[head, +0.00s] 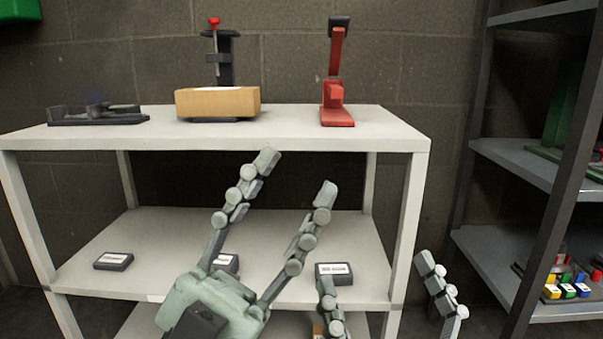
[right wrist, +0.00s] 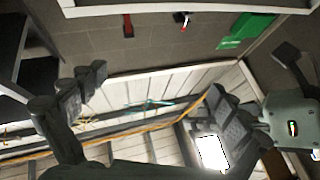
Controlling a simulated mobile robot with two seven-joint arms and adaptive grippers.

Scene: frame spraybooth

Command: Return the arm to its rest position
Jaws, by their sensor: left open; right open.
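My left gripper (head: 296,176) is in the middle of the head view, in front of the white shelf unit. Its two grey-green fingers point up and are spread wide, with nothing between them. My right gripper (head: 376,274) is lower and to the right, by the shelf's front right leg. Only its spread fingers show there; its palm is below the picture. In the right wrist view its dark fingers (right wrist: 155,85) are apart and empty.
The white shelf unit (head: 405,142) carries a tan block (head: 218,103), a red stand (head: 336,108) and a dark flat fixture (head: 97,116) on top. Small black labelled boxes (head: 113,261) sit on its middle shelf. A dark rack (head: 520,170) stands at the right.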

